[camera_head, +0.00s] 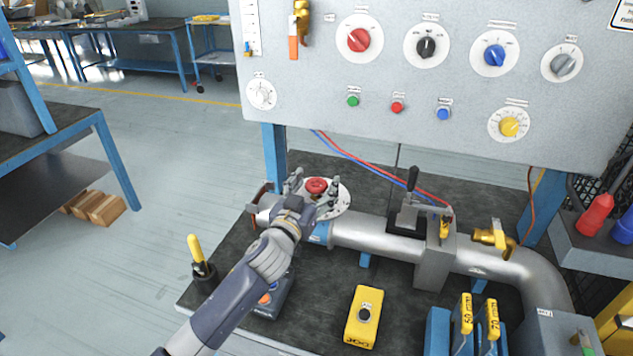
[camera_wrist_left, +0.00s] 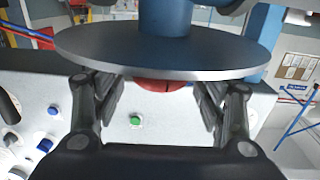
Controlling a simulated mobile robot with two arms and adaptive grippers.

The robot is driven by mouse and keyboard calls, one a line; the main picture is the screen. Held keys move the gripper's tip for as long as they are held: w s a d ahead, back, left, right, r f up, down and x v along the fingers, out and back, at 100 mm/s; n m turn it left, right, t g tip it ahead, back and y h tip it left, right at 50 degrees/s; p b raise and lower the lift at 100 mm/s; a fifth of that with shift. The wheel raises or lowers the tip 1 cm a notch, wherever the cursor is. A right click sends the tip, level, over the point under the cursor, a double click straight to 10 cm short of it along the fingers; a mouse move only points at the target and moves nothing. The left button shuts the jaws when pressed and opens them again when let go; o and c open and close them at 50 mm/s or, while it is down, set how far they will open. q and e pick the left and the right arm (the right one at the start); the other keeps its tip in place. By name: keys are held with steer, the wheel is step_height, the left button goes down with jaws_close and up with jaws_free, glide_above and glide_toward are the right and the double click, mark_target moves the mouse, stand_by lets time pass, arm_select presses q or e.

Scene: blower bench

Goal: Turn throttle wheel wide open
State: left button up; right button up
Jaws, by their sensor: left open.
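The throttle wheel (camera_head: 317,185) is a small red knob on a round pale dial plate (camera_head: 341,207), above the left part of the grey pipe. My left gripper (camera_head: 315,188) is open at the wheel, with one finger on each side of it. In the left wrist view, the red wheel (camera_wrist_left: 162,85) shows partly under the edge of the grey plate (camera_wrist_left: 170,52). My left gripper (camera_wrist_left: 160,100) has its two fingers apart on either side of the wheel there, with gaps visible. The wheel's pointer and scale cannot be read. My right gripper is not in view.
A grey pipe (camera_head: 375,238) runs right to a slide gate with a black handle (camera_head: 409,188) and a yellow valve (camera_head: 492,238). A yellow-handled tool (camera_head: 196,250) stands at left. The control panel (camera_head: 300,120) rises behind.

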arm_select(q)
steer(key=shift+w+d, duration=0.1)
steer(key=shift+w, duration=0.25)
steer(key=shift+w+d, duration=0.1)
steer(key=shift+w, duration=0.1)
steer(key=shift+c, duration=1.1)
steer(key=c, duration=0.9)
steer(key=shift+o, duration=0.2)
steer(key=shift+s+f+b, duration=0.1)
steer(key=shift+b, duration=0.2)
steer(key=n+t+y+b, duration=0.1)
steer(key=n+y+b, duration=0.1)
steer(key=y+b, duration=0.1)
steer(key=shift+d+b, duration=0.15)
steer(key=shift+b, duration=0.5)
steer(key=shift+n+y+b, duration=0.5)
steer(key=shift+y+b, duration=0.05)
steer(key=shift+y, duration=0.25)
steer(key=shift+r, duration=0.2)
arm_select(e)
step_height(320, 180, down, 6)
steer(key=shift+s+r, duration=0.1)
